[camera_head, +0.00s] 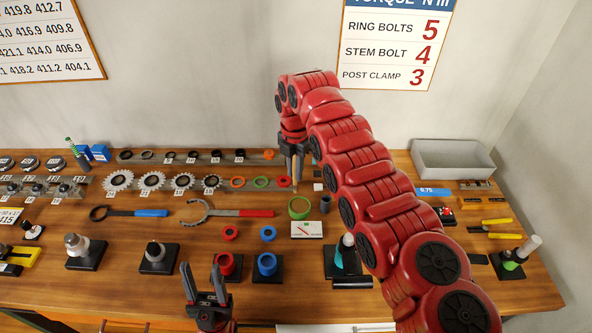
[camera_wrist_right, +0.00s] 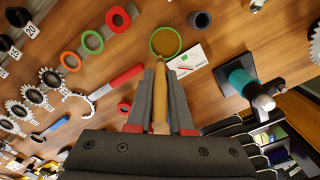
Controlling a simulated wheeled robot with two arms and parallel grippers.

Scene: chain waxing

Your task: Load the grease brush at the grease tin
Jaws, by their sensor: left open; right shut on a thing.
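The round green-rimmed grease tin (camera_head: 300,214) stands on the bench behind a white card; it also shows at the top of the right wrist view (camera_wrist_right: 178,52). My right gripper (camera_head: 293,172) is shut on the grease brush, whose wooden handle (camera_wrist_right: 160,103) runs between the fingers. The brush's far end overlaps the near rim of the tin in the wrist view; I cannot tell whether it touches. In the head view the brush is a small pale tip (camera_head: 295,188) just behind the tin. My left gripper (camera_head: 203,272) is open and empty at the bench front.
A white card (camera_head: 307,230) lies in front of the tin, and a dark grey cup (camera_head: 325,203) stands to its right. Green (camera_head: 261,182) and red (camera_head: 284,181) rings lie behind. A red-handled wrench (camera_head: 240,213) lies left. A teal-bodied stand (camera_head: 345,258) is front right.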

